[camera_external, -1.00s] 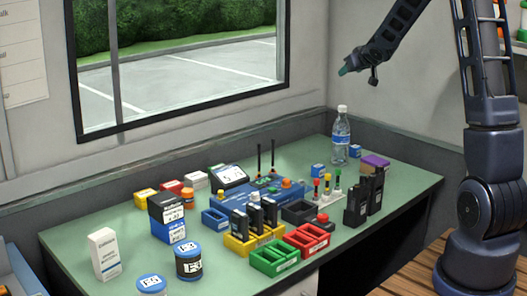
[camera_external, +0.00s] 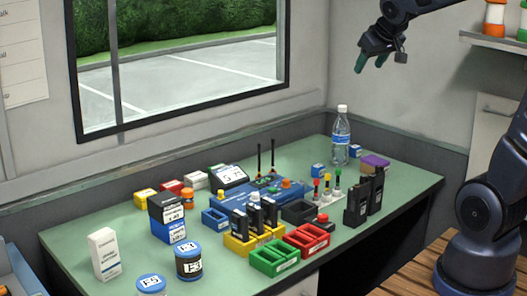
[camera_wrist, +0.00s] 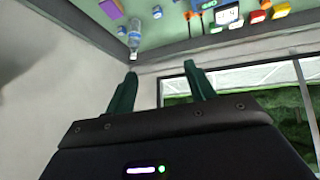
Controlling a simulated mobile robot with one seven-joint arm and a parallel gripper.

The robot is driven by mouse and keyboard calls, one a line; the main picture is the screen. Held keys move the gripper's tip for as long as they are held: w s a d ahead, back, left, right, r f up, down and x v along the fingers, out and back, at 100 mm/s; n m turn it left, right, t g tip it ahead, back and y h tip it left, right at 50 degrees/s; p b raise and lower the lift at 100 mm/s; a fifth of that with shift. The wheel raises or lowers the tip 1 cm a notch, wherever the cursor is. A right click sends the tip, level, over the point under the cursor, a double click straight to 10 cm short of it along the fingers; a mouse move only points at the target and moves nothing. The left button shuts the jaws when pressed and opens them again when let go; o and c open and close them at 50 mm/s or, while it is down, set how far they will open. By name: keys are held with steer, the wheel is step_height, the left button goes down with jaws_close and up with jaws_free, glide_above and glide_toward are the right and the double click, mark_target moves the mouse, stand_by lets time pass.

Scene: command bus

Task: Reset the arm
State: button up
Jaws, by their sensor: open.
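My gripper (camera_external: 370,64) is in the upper right of the external view, raised well above the green table (camera_external: 75,236) and in front of the back wall. Its two green fingers point down and are apart, with nothing between them. In the wrist view my gripper (camera_wrist: 160,85) shows its two green fingers spread, with the table upside down at the top edge.
A water bottle (camera_external: 341,136) stands at the table's back, below my gripper. Black radios (camera_external: 264,210), coloured trays (camera_external: 272,258), boxes and jars crowd the table. A window (camera_external: 180,60) is behind. A shelf (camera_external: 492,42) with bottles is upper right.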

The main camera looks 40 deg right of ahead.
steer(key=s+a+f+n+g+y, duration=0.1)
steer(key=s+a, duration=0.5)
steer(key=s, duration=0.3)
steer(key=s+a+f+n+g+y, duration=0.1)
steer(key=s+a+f+y, duration=0.1)
steer(key=s+a, duration=0.3)
steer(key=s, duration=0.4)
steer(key=shift+s+a, duration=0.25)
steer(key=shift+a, duration=0.1)
